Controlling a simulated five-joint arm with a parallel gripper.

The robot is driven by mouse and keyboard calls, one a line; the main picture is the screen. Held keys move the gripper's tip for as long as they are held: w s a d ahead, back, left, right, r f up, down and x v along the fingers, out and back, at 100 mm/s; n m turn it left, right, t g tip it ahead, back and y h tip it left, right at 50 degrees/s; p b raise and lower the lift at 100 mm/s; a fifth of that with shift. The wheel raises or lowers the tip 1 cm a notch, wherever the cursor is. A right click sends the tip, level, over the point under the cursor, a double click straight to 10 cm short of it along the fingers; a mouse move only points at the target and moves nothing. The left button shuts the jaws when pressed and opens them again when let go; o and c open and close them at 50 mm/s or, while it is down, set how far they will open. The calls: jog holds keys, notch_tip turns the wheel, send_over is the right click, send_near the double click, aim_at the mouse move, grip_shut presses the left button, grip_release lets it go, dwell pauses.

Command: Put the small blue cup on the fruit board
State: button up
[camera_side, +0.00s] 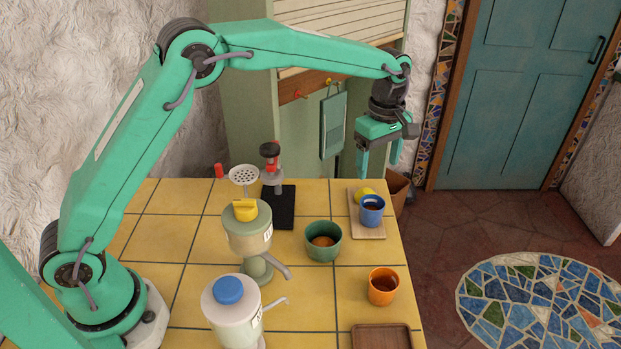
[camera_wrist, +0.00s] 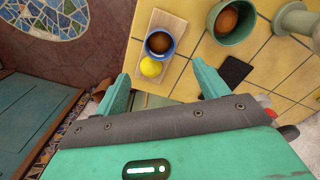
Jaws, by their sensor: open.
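The small blue cup (camera_side: 371,212) stands upright on the light wooden fruit board (camera_side: 369,231) near the counter's right edge, with something dark inside it. A yellow fruit (camera_side: 364,193) sits on the board right behind the cup. The wrist view shows the blue cup (camera_wrist: 159,43), the yellow fruit (camera_wrist: 151,67) beside it and the board (camera_wrist: 166,19) beneath them. My gripper (camera_side: 379,172) is above the far end of the board, apart from the cup. Its fingers are spread and empty, which also shows in the wrist view (camera_wrist: 162,84).
A green bowl (camera_side: 323,241) stands left of the board, and an orange cup (camera_side: 383,286) stands in front of it. A brown tray (camera_side: 381,337) lies at the front edge. Two dispensers (camera_side: 247,228) and a red-topped press (camera_side: 271,165) stand further left.

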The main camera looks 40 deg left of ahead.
dwell(0.3)
jog(key=s+a+r+m+t, duration=0.3)
jog(key=s+a+r+m, duration=0.5)
jog(key=s+r, duration=0.45)
jog(key=s+a+f+m+t, duration=0.1)
jog(key=s+a+m, duration=0.2)
jog(key=s, duration=0.7)
jog(key=s+a+f+m+t, duration=0.1)
jog(key=s+a+f+m, duration=0.1)
jog(key=s, duration=0.7)
jog(key=shift+s+a+f+m+t, duration=0.35)
jog(key=shift+a+m, duration=0.55)
jog(key=shift+m, duration=0.5)
jog(key=shift+r, duration=0.1)
